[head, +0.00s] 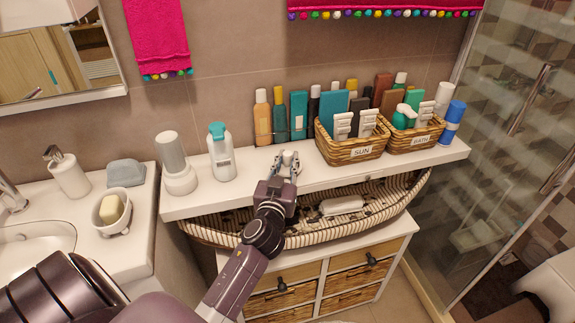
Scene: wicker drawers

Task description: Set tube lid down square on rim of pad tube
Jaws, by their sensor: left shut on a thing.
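My left gripper (286,163) reaches over the front of the white shelf (235,185). It is shut on a small pale thing, which looks like the tube lid (288,157). The fingers hide much of it, and I cannot tell whether it is level or touching anything below. I cannot make out the pad tube for certain. A white and grey upright cylinder (172,151) on a wider white base stands at the shelf's left end, apart from the gripper. My right gripper is not in view.
A white bottle with a teal cap (221,152) stands left of the gripper. Several bottles stand behind it, and wicker baskets marked SUN (350,153) and BATH (415,138) are to the right. A striped boat-shaped basket (235,233) lies below the shelf.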

